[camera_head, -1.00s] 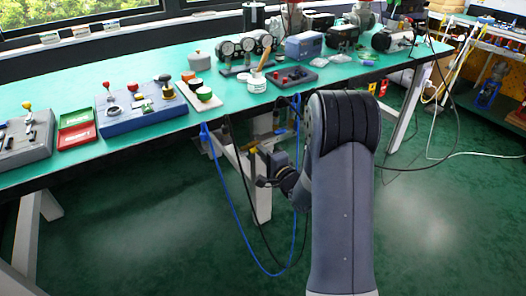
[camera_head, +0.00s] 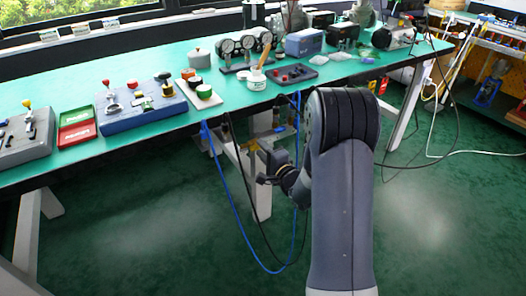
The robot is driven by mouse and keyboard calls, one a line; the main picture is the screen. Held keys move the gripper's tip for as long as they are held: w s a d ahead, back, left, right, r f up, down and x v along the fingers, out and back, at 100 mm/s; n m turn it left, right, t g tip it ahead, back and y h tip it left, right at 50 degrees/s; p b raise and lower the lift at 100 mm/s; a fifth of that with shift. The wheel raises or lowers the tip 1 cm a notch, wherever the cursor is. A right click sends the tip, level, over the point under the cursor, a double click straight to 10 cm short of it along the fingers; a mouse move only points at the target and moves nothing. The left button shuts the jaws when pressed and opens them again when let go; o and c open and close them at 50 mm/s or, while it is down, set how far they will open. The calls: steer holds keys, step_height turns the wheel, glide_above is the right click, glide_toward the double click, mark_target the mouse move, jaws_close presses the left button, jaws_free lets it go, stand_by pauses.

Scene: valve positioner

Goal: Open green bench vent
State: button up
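A round green knob (camera_head: 204,92) sits on a white plate (camera_head: 190,75) near the front edge of the green bench top. A round orange-topped knob (camera_head: 194,80) is just behind it on the same plate. Which way the green knob is turned is too small to tell. My gripper (camera_head: 264,168) is at the end of my arm, below the bench's front edge, to the right of and lower than the green knob. It is apart from the knob. Its fingers are small and dark, so their opening cannot be made out.
A blue box with levers (camera_head: 140,108) and red and green trays (camera_head: 76,127) stand left on the bench. A white pot with a brush (camera_head: 256,80) and a dark tray (camera_head: 289,74) stand right. Blue and black cables hang near my gripper, before a white bench leg (camera_head: 260,190).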

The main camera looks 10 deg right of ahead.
steer(key=p+v, duration=0.1)
steer(key=v, duration=0.9)
steer(key=shift+s+d, duration=0.15)
steer(key=shift+s, duration=0.25)
